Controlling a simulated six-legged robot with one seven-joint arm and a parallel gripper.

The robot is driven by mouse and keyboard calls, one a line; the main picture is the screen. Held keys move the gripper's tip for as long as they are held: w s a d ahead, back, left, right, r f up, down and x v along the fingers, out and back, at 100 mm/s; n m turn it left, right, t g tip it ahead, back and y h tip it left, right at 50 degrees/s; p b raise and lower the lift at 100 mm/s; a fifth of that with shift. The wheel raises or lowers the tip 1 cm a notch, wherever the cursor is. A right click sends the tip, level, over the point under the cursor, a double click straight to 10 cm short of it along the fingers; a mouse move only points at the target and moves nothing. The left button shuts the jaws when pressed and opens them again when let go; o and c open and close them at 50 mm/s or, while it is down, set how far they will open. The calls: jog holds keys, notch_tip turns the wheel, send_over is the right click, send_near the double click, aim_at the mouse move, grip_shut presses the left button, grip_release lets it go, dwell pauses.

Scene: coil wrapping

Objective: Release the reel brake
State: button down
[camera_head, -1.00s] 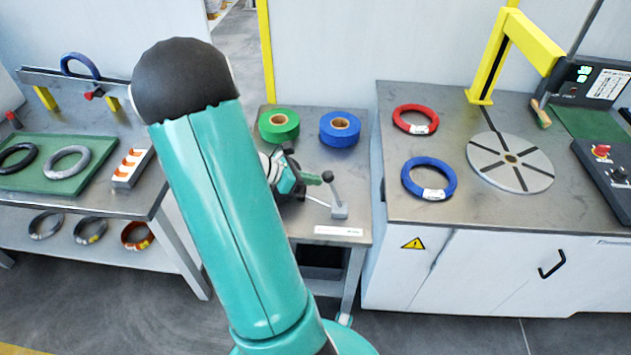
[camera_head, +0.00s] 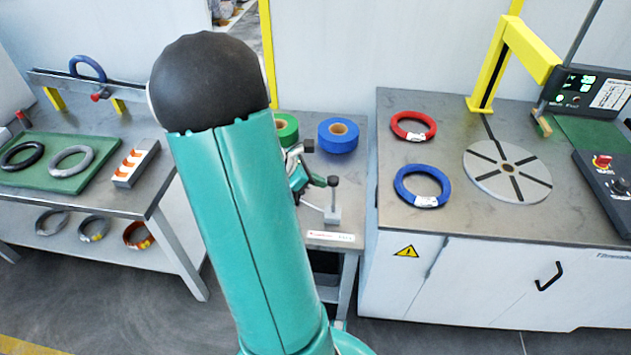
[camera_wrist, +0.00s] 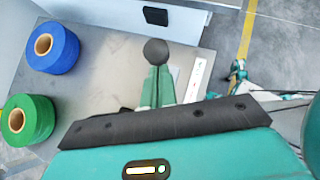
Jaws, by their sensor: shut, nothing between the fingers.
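The reel brake is a lever with a black ball knob (camera_head: 333,181) on a small grey metal base (camera_head: 334,214), on the narrow middle table. Its rod looks close to upright in the head view. My gripper (camera_head: 321,182) is shut and empty, at the left of the knob. In the wrist view the black knob (camera_wrist: 155,51) shows right at the tips of my teal fingers (camera_wrist: 157,78). Whether they touch cannot be told. The rod and base are hidden there, and my arm covers part of the table in the head view.
A green tape roll (camera_head: 286,128) and a blue tape roll (camera_head: 338,135) stand at the table's back. A white label strip (camera_head: 330,236) lies at its front edge. To the right, a cabinet bench (camera_head: 400,225) holds red and blue coils and a round turntable (camera_head: 508,170).

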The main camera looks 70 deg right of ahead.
jog(key=s+d+t, duration=0.1)
jog(key=s+t, duration=0.2)
jog(key=s, duration=0.5)
jog(key=shift+s+d+r+m+y, duration=0.15)
jog(key=shift+d+m+y, duration=0.15)
jog(key=shift+d+y, duration=0.1)
jog(key=shift+s, duration=0.25)
jog(key=shift+w, duration=0.15)
